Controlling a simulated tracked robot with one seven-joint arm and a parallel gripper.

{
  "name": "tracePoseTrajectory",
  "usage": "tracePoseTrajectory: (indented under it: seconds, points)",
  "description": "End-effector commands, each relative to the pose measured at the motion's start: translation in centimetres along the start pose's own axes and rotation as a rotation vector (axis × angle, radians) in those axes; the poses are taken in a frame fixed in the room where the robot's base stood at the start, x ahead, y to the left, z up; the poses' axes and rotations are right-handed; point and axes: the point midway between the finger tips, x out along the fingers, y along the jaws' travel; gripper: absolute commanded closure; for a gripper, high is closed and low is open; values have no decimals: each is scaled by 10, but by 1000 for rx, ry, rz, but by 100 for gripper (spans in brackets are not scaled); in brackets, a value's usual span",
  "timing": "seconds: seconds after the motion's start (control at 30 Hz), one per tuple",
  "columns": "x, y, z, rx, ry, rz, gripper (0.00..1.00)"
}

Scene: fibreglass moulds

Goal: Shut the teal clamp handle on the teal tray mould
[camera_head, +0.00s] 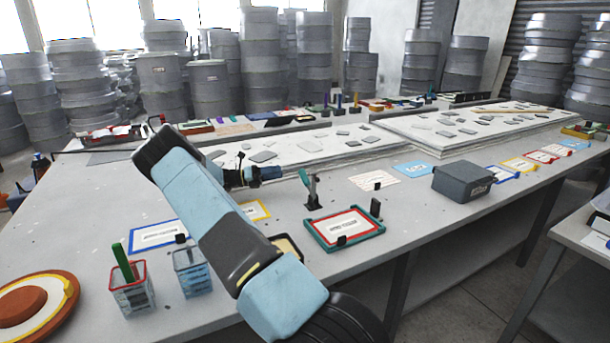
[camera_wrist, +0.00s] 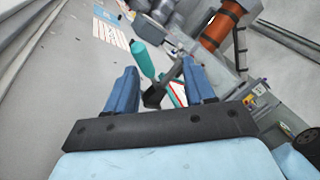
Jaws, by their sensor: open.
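The teal clamp handle (camera_head: 311,186) stands up, tilted slightly, above its dark clamp base (camera_head: 313,205) at the back left corner of the teal tray mould (camera_head: 308,229). The tray has a red inner rim and a pale labelled panel. My gripper (camera_head: 275,173) is open and empty, left of the handle, with a gap between them in the head view. In the wrist view my two blue fingers (camera_wrist: 159,66) are spread, and the teal handle (camera_wrist: 142,57) shows between them, nearer the left finger. A strip of the tray (camera_wrist: 178,94) shows by the right finger, mostly hidden.
A grey box (camera_head: 462,182) stands right of the tray. A dark block (camera_head: 376,207) stands at the tray's right corner. A white slab with grey pieces (camera_head: 300,150) lies behind. Red and blue baskets (camera_head: 132,298) stand front left. The bench around the clamp is mostly clear.

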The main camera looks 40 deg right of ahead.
Motion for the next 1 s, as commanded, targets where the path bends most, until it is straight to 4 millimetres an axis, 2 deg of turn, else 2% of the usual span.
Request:
tracePoseTrajectory:
  seconds: [0.03, 0.2, 0.37, 0.47, 0.67, 1.0]
  points:
    - [-3, 8, -1, -23, -33, -19, 46]
    - [-10, 21, -2, -75, -96, -60, 46]
    - [-10, 25, -3, -93, -115, -74, 46]
    - [-4, 26, -3, -95, -116, -77, 46]
    - [25, 29, -5, -95, -116, -76, 46]
    - [84, 36, -9, -95, -114, -77, 46]
